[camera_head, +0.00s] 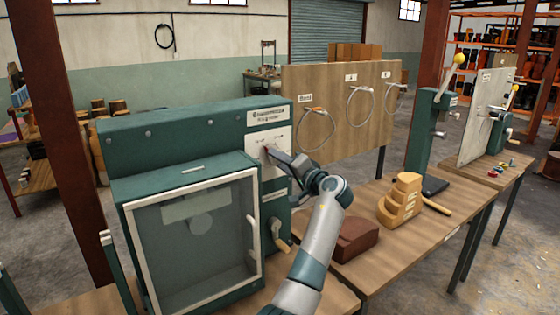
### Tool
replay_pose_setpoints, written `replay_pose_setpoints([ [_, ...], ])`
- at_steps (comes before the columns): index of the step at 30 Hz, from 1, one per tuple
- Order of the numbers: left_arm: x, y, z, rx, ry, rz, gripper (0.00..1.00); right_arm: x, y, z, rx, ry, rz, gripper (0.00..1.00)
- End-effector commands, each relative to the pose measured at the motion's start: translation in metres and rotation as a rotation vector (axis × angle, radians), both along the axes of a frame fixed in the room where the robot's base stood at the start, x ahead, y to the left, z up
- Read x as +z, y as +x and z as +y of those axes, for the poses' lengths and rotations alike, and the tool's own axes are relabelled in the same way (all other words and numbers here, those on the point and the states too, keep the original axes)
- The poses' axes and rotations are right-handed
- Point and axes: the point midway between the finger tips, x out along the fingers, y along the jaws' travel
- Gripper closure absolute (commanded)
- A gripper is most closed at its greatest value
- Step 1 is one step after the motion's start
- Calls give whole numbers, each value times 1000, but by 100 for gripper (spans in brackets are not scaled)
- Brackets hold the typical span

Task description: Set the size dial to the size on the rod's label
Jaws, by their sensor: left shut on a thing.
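The teal machine (190,125) stands on the bench at the left, with a windowed door on its front. On its right face is a pale dial plate (282,134) with small markings too small to read. My left gripper (268,154) reaches up to this plate and is shut on the size dial, which is mostly hidden behind the fingers. My right gripper is not in view. I cannot make out the rod or its label.
A wooden board (340,125) behind the machine holds several wire rings under small labels. A crank handle (279,236) sits below the dial plate. A brown block (355,238) and a stepped wooden form (400,201) stand on the bench (400,250) to the right.

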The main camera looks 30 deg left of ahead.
Motion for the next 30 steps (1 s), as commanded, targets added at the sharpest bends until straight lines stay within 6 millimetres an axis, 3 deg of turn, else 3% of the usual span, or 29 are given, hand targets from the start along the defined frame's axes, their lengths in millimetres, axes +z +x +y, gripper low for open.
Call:
replay_pose_setpoints([
  [7, 2, 0, 0, -1, 3, -3, 90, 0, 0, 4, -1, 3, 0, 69],
  [8, 2, 0, 0, -1, 3, -3, 65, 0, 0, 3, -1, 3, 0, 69],
  [10, 2, 0, 0, -1, 3, -3, 50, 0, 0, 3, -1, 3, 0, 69],
  [23, 0, -1, -4, -1, 1, -3, 50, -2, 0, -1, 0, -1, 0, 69],
  [30, -3, -10, -26, -3, -1, -3, 50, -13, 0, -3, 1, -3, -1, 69],
])
